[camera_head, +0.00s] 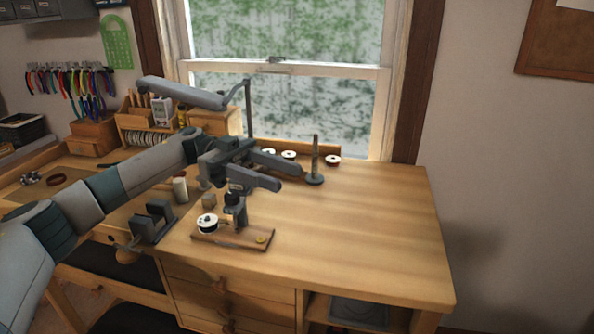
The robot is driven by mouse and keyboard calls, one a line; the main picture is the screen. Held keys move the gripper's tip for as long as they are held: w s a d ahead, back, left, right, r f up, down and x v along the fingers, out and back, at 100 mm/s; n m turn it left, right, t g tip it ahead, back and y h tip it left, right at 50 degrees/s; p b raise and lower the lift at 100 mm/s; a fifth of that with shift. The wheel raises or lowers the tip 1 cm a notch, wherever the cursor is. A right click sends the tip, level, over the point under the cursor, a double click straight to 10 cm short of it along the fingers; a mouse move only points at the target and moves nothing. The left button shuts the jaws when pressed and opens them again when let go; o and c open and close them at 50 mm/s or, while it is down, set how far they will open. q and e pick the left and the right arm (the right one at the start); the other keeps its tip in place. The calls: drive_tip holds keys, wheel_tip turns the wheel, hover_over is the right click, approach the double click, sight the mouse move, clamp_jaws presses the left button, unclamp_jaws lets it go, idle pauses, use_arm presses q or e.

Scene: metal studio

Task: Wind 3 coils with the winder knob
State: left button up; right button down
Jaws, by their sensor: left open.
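The winder is a small wooden board (222,236) near the front of the bench. It carries a black-and-white spool (208,223) at its left, a dark upright post (236,212) behind its middle, and a small brass-coloured round piece (261,239) at its right end. I cannot tell which part is the knob. My left gripper (290,178) is above and behind the board, its two fingers apart and pointing right, with nothing seen between them. It partly hides the top of the post. My right gripper is not in view.
A dark upright rod on a round base (315,180) stands behind the gripper. A dark block-like fixture (152,222) stands left of the board. The bench's right side (385,225) is clear.

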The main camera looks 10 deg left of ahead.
use_arm(q)
drive_tip(key=d+r, duration=0.1)
drive_tip(key=d, duration=0.1)
drive_tip(key=s+d+r, duration=0.1)
drive_tip(key=d, duration=0.1)
drive_tip(key=shift+d+r+b, duration=0.1)
drive_tip(key=shift+r+b, duration=0.2)
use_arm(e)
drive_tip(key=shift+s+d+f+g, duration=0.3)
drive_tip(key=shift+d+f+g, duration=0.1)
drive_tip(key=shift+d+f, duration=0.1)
